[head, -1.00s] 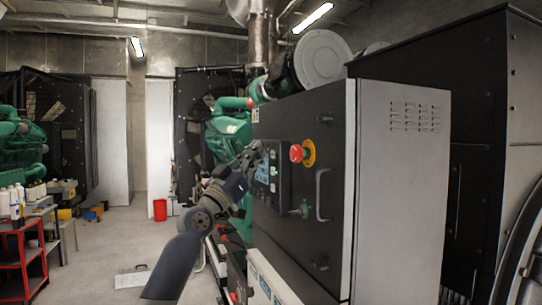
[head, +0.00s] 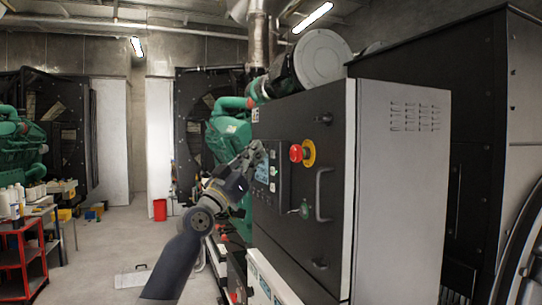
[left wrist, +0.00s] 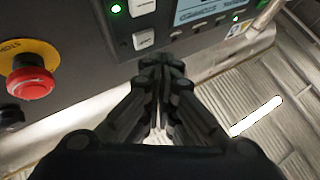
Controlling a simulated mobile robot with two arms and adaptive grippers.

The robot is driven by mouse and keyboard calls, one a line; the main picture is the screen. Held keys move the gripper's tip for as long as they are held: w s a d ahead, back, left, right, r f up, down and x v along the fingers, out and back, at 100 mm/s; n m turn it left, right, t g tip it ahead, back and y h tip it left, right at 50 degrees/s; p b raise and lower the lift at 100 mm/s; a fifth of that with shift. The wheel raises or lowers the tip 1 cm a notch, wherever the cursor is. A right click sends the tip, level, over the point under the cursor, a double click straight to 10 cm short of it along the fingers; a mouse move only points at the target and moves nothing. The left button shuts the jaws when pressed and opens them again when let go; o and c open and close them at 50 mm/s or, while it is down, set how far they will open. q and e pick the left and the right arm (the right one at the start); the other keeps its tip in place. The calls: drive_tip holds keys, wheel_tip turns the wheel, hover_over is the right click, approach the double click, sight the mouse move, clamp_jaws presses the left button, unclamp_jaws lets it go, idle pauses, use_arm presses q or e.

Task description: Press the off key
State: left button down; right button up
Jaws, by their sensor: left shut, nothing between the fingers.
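The control panel (head: 268,172) is on the dark front of the genset cabinet. In the left wrist view it shows a blue-grey display (left wrist: 200,10), a white key (left wrist: 143,39) just beyond my fingertips, and another white key (left wrist: 141,7) above it. I cannot read the key labels, so I cannot tell which is the off key. My left gripper (head: 257,150) is shut and empty at the panel's left edge; in the left wrist view its fingertips (left wrist: 162,62) are just below the lower white key. I cannot tell whether they touch the panel. My right gripper is not in view.
A red emergency stop button (left wrist: 32,82) on a yellow disc stands out beside the keys, also in the head view (head: 297,153). A cabinet handle (head: 321,195) juts out. A red trolley (head: 22,258) stands far left; the floor between is mostly clear.

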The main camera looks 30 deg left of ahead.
use_arm(q)
drive_tip(key=shift+w+d, duration=0.1)
drive_tip(key=shift+w+d, duration=0.2)
drive_tip(key=shift+w, duration=0.05)
drive_tip(key=shift+w+d+b, duration=0.3)
drive_tip(key=shift+w, duration=0.05)
idle(0.8)
drive_tip(key=shift+s+a, duration=0.1)
drive_tip(key=shift+s, duration=0.05)
drive_tip(key=shift+s+a+b, duration=0.35)
drive_tip(key=shift+s+a, duration=0.15)
drive_tip(key=shift+s, duration=0.05)
